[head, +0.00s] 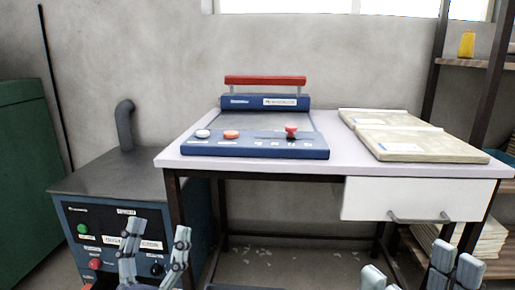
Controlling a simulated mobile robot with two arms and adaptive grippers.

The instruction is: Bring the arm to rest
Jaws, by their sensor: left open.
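My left gripper (155,243) is at the lower left of the head view. Its grey jointed fingers stand apart, with nothing between them, in front of a dark blue control box. My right gripper (415,268) is at the bottom right, partly cut off by the frame edge. Its fingers are spread, and I see nothing held between them. Both grippers appear in front of and below the level of the white tabletop (330,170). The arms behind the grippers are mostly out of view.
A blue sealing machine (255,146) with a red bar stands on the table. Flat pale packs (420,145) lie to its right. A drawer (415,200) hangs under the tabletop. The control box (115,215) stands at left, shelves (475,64) at right.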

